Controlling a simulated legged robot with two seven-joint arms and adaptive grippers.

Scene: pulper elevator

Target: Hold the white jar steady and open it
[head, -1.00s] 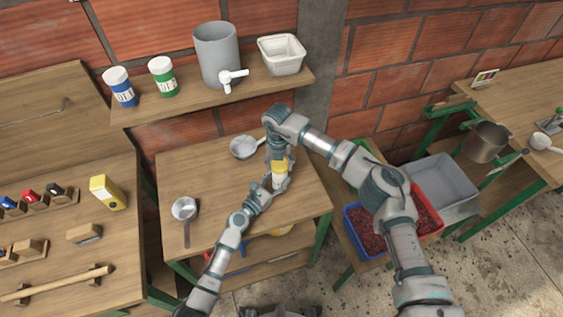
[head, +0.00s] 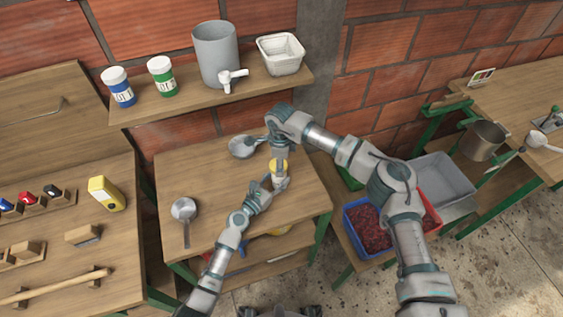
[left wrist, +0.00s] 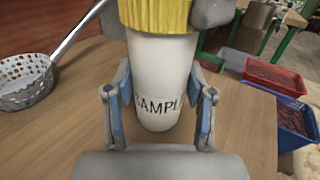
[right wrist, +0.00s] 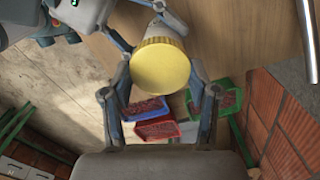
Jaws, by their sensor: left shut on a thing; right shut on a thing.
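My left gripper (left wrist: 160,100) is shut around the jar's body, one finger on each side. A ribbed yellow lid (left wrist: 160,14) sits on top of the jar; its flat round top (right wrist: 160,67) shows in the right wrist view. My right gripper (head: 279,161) comes from above and is shut on the lid. In the head view my grippers hide most of the jar. I cannot tell whether the lid's thread is loose.
A metal strainer (left wrist: 25,82) and a ladle (head: 184,209) lie on the same table. A shelf (head: 205,97) behind carries two labelled jars, a grey container (head: 215,52) and a white tub (head: 281,55). Red and blue crates (head: 368,232) stand to the right.

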